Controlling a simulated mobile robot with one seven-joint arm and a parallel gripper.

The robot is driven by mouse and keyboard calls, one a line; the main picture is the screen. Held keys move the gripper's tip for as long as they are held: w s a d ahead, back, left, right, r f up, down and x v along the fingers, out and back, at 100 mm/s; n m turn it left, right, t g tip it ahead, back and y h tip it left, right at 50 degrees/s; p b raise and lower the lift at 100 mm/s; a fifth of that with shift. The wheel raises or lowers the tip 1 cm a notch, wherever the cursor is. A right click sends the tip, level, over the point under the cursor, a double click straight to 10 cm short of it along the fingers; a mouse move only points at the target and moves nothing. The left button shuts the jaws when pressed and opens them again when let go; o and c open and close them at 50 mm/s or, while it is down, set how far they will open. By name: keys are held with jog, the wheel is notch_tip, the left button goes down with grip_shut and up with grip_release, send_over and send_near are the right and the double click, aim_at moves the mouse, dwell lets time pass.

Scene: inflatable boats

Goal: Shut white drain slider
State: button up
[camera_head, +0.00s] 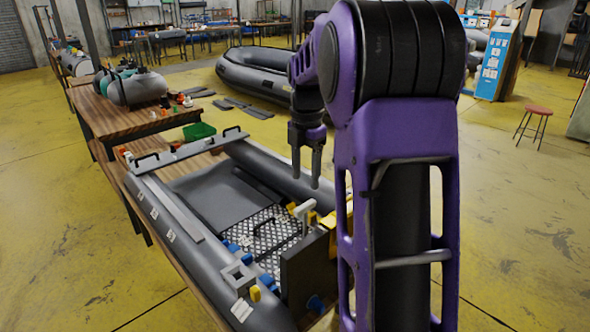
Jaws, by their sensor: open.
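A grey inflatable boat (172,218) lies on a wooden workbench, its dark transom board (306,270) at the near end. A small white piece (303,210), which looks like the drain slider, stands at the transom's far end beside yellow parts. Whether it is open or shut is too small to tell. My gripper (306,180) points down with its two fingers apart and empty. In the picture it is just above the white piece; the gap in depth is unclear. My purple arm hides what lies to the right of the transom.
A light grey square fitting (238,276) sits on the near tube. Blue and yellow fittings surround the checkered floor plate (265,238). A green bin (198,131) and grey tanks (137,88) are farther back. Another boat (262,72) lies on the yellow floor.

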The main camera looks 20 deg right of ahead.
aim_at(306, 205)
jog(key=shift+s+f+b, duration=0.1)
jog(key=shift+f+b, duration=3.55)
jog(key=shift+f, duration=1.4)
grip_shut()
jog(key=shift+d, duration=0.1)
